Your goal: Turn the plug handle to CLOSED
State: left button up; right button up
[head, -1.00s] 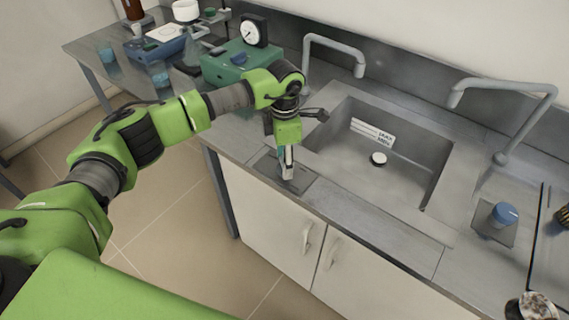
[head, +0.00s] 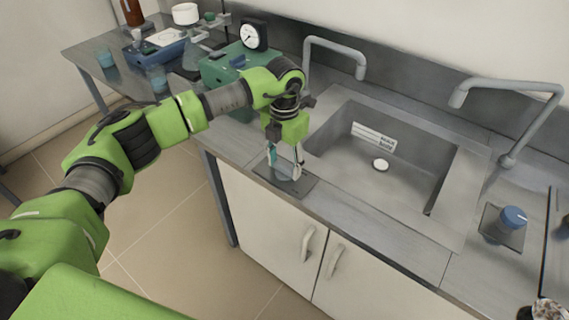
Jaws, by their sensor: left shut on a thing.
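My left gripper (head: 285,172) points down over a dark square plate (head: 303,189) on the counter, just left of the sink. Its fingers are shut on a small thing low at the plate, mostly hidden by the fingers. This may be the plug handle, but its shape, its turn position and any CLOSED mark are too small to tell. A round pale drain or plug (head: 381,166) shows in the floor of the steel sink (head: 400,188). My right gripper is not in view.
Two grey taps (head: 335,42) (head: 510,86) rise behind the sink. A blue-capped jar (head: 512,217) stands on a dark pad at right. A green device (head: 232,66) with a gauge (head: 254,33) stands at the back left. White cupboard doors (head: 265,215) lie below the counter.

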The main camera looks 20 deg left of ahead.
aim_at(284, 167)
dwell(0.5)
pick_arm(q)
jog(key=o, duration=1.1)
notch_tip(284, 167, up, 12)
